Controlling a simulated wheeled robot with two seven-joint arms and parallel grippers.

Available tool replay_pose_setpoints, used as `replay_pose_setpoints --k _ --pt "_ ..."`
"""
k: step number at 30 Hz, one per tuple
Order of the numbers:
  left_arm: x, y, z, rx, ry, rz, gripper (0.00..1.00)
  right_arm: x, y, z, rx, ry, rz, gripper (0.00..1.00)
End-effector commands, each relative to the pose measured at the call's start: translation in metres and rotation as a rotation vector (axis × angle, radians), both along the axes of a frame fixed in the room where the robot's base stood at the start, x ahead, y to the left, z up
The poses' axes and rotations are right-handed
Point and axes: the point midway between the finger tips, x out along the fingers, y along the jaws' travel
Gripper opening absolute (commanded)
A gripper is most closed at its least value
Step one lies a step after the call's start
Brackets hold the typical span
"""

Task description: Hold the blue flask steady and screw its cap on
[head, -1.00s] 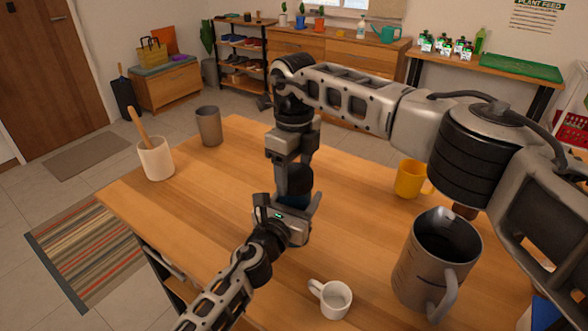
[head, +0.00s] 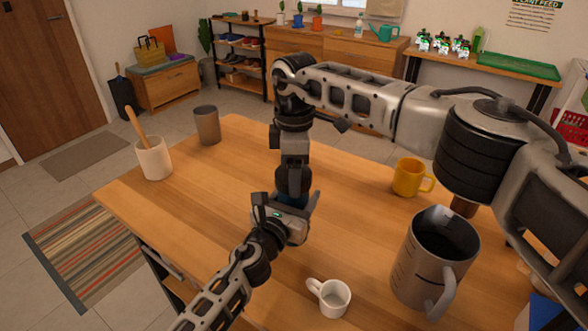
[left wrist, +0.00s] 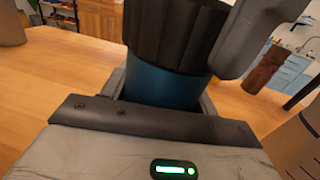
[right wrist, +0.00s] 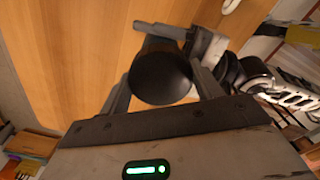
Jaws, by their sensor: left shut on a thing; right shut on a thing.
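The blue flask (left wrist: 160,86) stands upright between the fingers of my left gripper (left wrist: 162,98), which is shut on its body. The ribbed black cap (left wrist: 172,35) sits on top of the flask in the left wrist view. My right gripper (right wrist: 160,84) comes down from above and is shut on the cap, whose round dark top (right wrist: 160,76) shows between its fingers. In the head view, my left gripper (head: 285,212) and right gripper (head: 293,182) meet over the table and hide most of the flask. I cannot tell how tightly the cap is seated.
A grey pitcher (head: 425,275) and a white cup (head: 330,298) stand right of my left arm on the wooden table (head: 222,195). A yellow mug (head: 408,176) is farther back. A cream crock (head: 154,160) and a grey-brown tumbler (head: 207,125) stand at the left.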

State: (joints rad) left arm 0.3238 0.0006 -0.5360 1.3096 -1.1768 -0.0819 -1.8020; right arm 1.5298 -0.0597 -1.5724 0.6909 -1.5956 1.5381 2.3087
Motion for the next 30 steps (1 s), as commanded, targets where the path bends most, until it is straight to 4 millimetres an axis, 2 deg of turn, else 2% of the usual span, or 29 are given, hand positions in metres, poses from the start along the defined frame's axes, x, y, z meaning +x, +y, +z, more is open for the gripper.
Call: replay_pose_setpoints --k 3,9,12,20,21,23,30 --pt "0.0 0.0008 -0.0016 0.0 0.003 0.002 0.0 -0.0006 0.0002 0.0009 0.001 0.0 -0.282 0.43" --pt "0.0 0.0009 -0.0017 0.001 0.004 0.002 0.0 -0.0013 0.0009 0.0008 0.001 0.0 -0.589 0.43" --pt "0.0 0.0009 -0.0017 0.001 0.004 0.002 0.0 -0.0015 0.001 0.0008 0.001 0.001 -0.642 0.43" --pt "0.0 0.001 -0.0018 0.001 0.004 0.002 0.0 -0.0016 0.0011 0.0008 0.001 0.001 -0.647 0.43" --pt "0.0 0.001 -0.0018 0.001 0.004 0.003 0.0 -0.0016 0.0011 0.0008 0.001 0.001 -0.647 0.7" --pt "0.0 0.001 -0.0019 0.001 0.004 0.002 0.0 -0.0016 0.0011 0.0008 0.001 0.001 -0.647 0.86" --pt "0.0 0.0009 -0.0018 0.002 0.004 0.002 0.0 -0.0015 0.0009 0.0001 0.0 0.001 -0.646 0.86"
